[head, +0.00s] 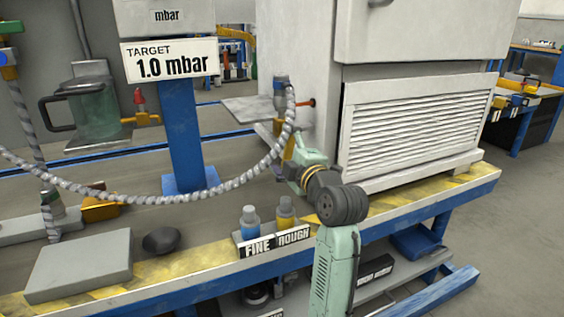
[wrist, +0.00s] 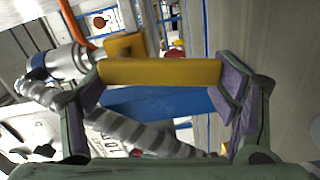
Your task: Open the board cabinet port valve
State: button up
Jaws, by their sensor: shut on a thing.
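The board cabinet (head: 420,120) is a pale box with a louvred front, standing on the bench. At its left side the port valve (head: 281,100) joins a grey ribbed hose and an orange stem (head: 304,102). The valve's yellow handle (wrist: 160,72) spans the wrist view between my gripper's pads. My gripper (wrist: 160,80) is shut on this handle, one pad at each end. In the head view my gripper (head: 298,148) is beside the cabinet's left side, and my arm partly hides the handle.
The ribbed hose (head: 150,199) hangs in a loop leftward across the bench. A blue post (head: 182,135) holds a target sign (head: 170,60). Blue and yellow bottles stand by the FINE and ROUGH labels (head: 275,240) near the front edge. A grey block (head: 80,265) lies at left.

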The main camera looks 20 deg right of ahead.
jog(key=shift+d+f+n+b, duration=0.2)
jog(key=shift+d+n+b, duration=0.15)
jog(key=shift+n+b, duration=0.7)
jog(key=shift+n, duration=0.25)
jog(key=o, duration=1.7)
jog(key=s, duration=0.7)
jog(key=shift+s+d, duration=0.15)
jog(key=shift+s, duration=0.1)
